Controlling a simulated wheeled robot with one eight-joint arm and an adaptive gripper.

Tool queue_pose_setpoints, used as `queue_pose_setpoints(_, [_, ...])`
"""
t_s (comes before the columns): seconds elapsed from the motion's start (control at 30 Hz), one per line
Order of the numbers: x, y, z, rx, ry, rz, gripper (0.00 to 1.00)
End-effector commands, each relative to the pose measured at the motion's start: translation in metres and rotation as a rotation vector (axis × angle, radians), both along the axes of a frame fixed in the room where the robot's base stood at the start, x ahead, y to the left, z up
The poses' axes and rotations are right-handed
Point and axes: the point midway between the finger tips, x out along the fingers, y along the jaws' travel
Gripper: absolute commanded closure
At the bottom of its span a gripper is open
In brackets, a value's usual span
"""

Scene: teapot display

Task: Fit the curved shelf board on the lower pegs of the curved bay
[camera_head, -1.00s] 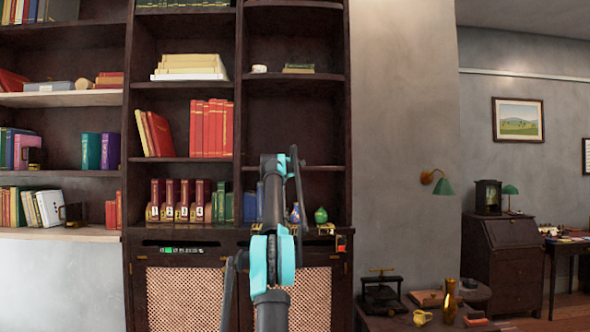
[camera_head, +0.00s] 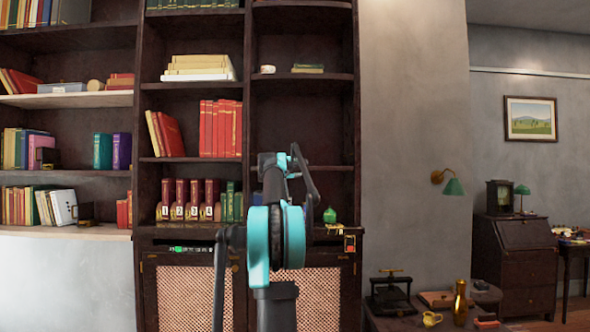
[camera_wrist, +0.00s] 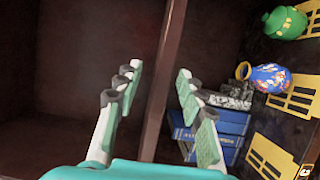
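A dark brown curved shelf board (camera_head: 335,168) spans the lower part of the right-hand bay (camera_head: 357,120), looking level in the head view. In the wrist view the board's front edge (camera_wrist: 168,60) runs as a steep brown bar between the fingers. My gripper (camera_wrist: 156,82) is open, with finger pads on both sides of this edge and gaps showing between pads and board. In the head view my arm covers the middle of the board and hides my fingers. The pegs are not visible, so I cannot tell how the board rests on them.
The green pot also shows in the head view (camera_head: 330,215). The compartment above the board is empty.

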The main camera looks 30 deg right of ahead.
Motion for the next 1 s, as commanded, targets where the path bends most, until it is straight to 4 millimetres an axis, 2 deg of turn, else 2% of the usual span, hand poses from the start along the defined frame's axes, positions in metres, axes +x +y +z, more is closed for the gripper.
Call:
queue_pose_setpoints(0.1, [-0.008,0.012,0.0,0.0,0.0,0.002,0.61])
queue_pose_setpoints(0.27, [-0.015,0.021,-0.001,0.0,0.0,0.001,0.61])
queue_pose_setpoints(0.9, [-0.017,0.023,-0.001,0.001,0.0,0.0,0.61])
queue_pose_setpoints(1.0, [-0.019,0.029,-0.01,0.027,-0.013,-0.004,0.61])
